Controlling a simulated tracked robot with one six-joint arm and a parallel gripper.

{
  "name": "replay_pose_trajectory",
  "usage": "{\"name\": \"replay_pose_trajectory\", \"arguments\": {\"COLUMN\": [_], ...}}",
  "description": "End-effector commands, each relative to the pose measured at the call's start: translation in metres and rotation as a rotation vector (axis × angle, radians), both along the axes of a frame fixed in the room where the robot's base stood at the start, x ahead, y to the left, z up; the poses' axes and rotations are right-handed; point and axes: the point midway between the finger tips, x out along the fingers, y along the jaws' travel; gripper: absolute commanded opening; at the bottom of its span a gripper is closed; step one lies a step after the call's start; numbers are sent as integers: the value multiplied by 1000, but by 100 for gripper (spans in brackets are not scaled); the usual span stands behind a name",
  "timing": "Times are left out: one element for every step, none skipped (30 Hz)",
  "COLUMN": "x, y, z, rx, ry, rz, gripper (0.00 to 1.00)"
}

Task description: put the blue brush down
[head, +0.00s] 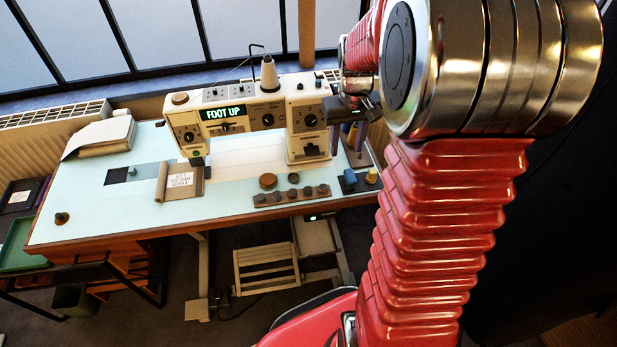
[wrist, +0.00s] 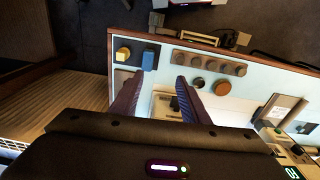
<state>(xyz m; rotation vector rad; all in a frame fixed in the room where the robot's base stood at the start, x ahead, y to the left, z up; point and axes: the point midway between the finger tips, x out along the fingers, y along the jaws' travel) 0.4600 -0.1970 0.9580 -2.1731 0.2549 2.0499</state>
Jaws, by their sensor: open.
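A small blue piece, which looks like the blue brush (wrist: 149,58), rests on a dark tray (wrist: 137,48) at the table's end. It also shows at the right end of the table in the head view (head: 348,179). My gripper (wrist: 159,76) is open, with its two dark fingers apart and nothing seen held between them. In the wrist view the blue piece lies just beyond the fingertips, apart from them. In the head view my gripper is above the table's right end, partly hidden by my arm.
A yellow piece (head: 371,175) stands beside the blue one. A rack of several dark knobs (head: 291,195) and a round brown tin (head: 268,181) lie to the left. The sewing machine (head: 250,112) stands close behind. The table's left front (head: 110,220) is mostly clear.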

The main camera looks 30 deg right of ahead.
Motion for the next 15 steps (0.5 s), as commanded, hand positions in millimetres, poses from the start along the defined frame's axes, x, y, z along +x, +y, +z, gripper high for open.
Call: {"name": "replay_pose_trajectory", "arguments": {"x": [-3, -4, -7, -9, -11, -14, -16, -19, -22, -25, -28, -32, -34, -37, -42], "y": [10, 15, 22, 27, 32, 39, 44, 49, 56, 60, 65, 72, 76, 81, 87], "z": [11, 16, 22, 27, 32, 38, 42, 47, 52, 56, 61, 65, 69, 73, 77], "rx": [-6, -10, -14, -17, -20, -23, -26, -28, -31, -33, -36, -37, -40, -42, -44], "ry": [-17, -25, -37, -44, -54, -64, -73, -81, -92, -101, -110, -121, -130, -138, -150], "rz": [10, 15, 20, 24, 29, 36, 40, 46, 52, 55, 60, 66, 71, 75, 81], "gripper": [41, 41, 41, 41, 41, 41, 41, 41, 41, 41, 41, 41, 41, 41, 41]}}
